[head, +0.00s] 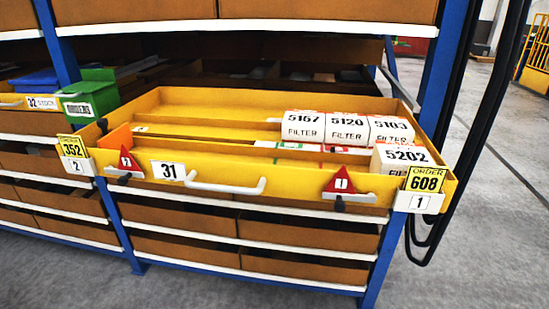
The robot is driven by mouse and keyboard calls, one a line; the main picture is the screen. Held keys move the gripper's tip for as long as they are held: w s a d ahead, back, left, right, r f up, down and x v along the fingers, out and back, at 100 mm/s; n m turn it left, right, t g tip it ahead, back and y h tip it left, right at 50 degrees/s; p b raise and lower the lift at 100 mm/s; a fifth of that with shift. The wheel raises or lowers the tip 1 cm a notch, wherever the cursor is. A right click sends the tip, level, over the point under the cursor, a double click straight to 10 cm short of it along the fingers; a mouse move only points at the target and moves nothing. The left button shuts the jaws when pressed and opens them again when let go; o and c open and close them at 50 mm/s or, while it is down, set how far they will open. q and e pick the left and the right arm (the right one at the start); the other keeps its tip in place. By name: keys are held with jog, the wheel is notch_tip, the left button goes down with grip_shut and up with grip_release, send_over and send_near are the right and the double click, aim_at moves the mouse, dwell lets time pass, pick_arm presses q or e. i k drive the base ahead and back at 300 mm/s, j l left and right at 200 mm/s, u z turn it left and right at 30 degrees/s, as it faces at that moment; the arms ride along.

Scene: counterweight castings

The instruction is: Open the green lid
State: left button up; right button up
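A small green container (91,97) with a white printed label on its front stands at the left, beside the yellow drawer. Its upper green part (98,74) rises at the back. It is too small to tell whether that part is a lid or the rear wall, or whether it is open. No other green lid can be made out. Neither of my grippers is in the head view.
A yellow drawer (225,185) marked 31 is pulled out from the blue-post rack, with a white handle and red triangular tags. White filter boxes (347,128) stand in its right side. A blue bin (37,80) is left of the green container. Concrete floor is clear at right.

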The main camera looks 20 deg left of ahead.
aim_at(79, 88)
jog(key=u, duration=1.85)
jog(key=i+j+z, duration=0.3)
jog(key=i+j, duration=0.3)
jog(key=i, duration=0.15)
jog(key=i+j+z, duration=0.25)
jog(key=i+j, duration=0.45)
jog(key=j, duration=0.1)
